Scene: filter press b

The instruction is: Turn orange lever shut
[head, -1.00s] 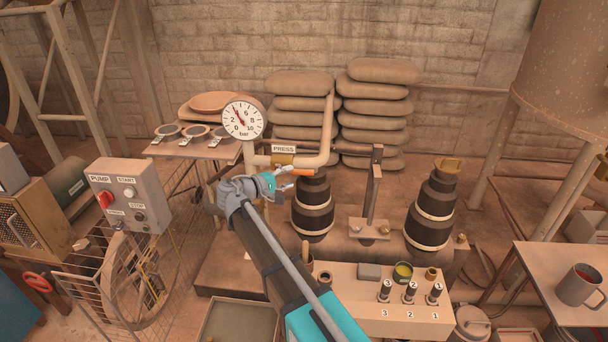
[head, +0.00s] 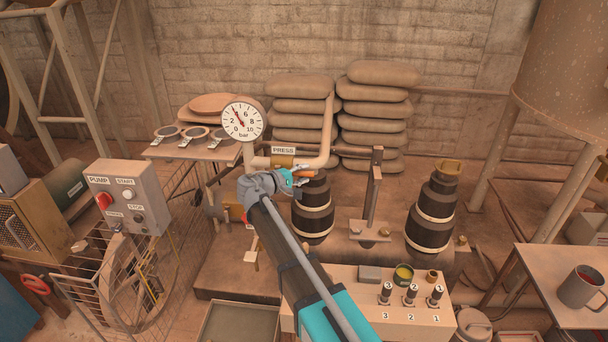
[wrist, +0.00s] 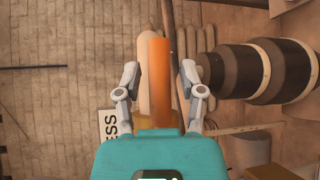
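The orange lever (head: 309,173) sits on a brass-coloured valve (head: 283,161) under the PRESS sign (head: 284,150), and it points to the right. In the wrist view the lever (wrist: 158,82) stands lengthwise between my two fingers. My gripper (wrist: 159,74) is open, with a visible gap between the lever and each finger. In the head view my gripper (head: 305,178) is at the lever and partly covers it. The lever's base is hidden behind my gripper body in the wrist view.
A vertical pipe (head: 328,125) rises behind the valve, and a round gauge (head: 242,121) stands to its left. A dark banded cylinder (head: 313,212) is just below and right of my gripper. The pump box (head: 129,195) is on the left.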

